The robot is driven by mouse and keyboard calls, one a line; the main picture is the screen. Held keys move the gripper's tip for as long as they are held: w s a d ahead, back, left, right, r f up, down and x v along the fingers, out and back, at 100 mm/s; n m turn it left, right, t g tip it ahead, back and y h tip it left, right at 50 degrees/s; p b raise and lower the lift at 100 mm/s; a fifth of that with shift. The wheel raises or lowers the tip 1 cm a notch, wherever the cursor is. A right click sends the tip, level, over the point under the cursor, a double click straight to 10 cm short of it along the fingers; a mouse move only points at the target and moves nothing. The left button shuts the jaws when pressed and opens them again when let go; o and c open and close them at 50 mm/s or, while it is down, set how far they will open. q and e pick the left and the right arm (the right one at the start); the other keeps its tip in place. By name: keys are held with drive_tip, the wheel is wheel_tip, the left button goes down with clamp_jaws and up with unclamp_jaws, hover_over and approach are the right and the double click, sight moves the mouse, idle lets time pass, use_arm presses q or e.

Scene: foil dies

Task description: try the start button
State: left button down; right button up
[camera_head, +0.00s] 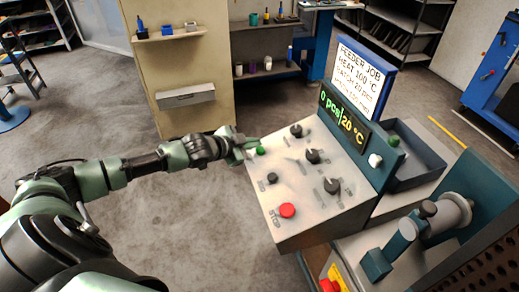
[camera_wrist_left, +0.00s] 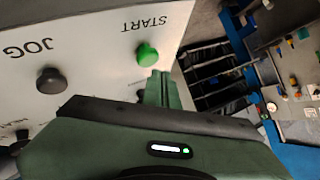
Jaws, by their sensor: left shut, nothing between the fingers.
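The start button is a small green cap (camera_head: 260,150) at the far left corner of the sloping control panel (camera_head: 300,180). In the left wrist view the green button (camera_wrist_left: 147,54) sits beside the word START. My left gripper (camera_head: 246,146) is shut and empty, with its fingertips close to the button. In the left wrist view the gripper fingertips (camera_wrist_left: 161,78) end just below the button; I cannot tell whether they touch it. The display (camera_head: 343,117) reads 0 pcs and 20 °C. My right gripper is not in view.
The panel also has a red stop button (camera_head: 287,210), a black jog button (camera_wrist_left: 51,81) and several black knobs (camera_head: 313,156). A job sign (camera_head: 361,78) stands behind the display. A dark tray (camera_head: 415,165) lies to the right. Floor left of the panel is clear.

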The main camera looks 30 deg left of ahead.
use_arm(q)
drive_tip(key=shift+f, duration=0.1)
drive_tip(key=shift+w+d+f, duration=0.1)
drive_tip(key=shift+f, duration=0.2)
drive_tip(key=shift+d+f, duration=0.1)
drive_tip(key=shift+f, duration=0.45)
idle(1.1)
drive_tip(key=shift+r+p, duration=0.85)
drive_tip(key=shift+r, duration=0.05)
drive_tip(key=r+p, duration=0.1)
drive_tip(key=s+a+r+p, duration=0.1)
drive_tip(key=r+p, duration=0.2)
drive_tip(key=p, duration=0.1)
drive_tip(key=shift+s+a+r, duration=0.15)
drive_tip(key=shift+s+r, duration=0.1)
drive_tip(key=shift+r, duration=0.15)
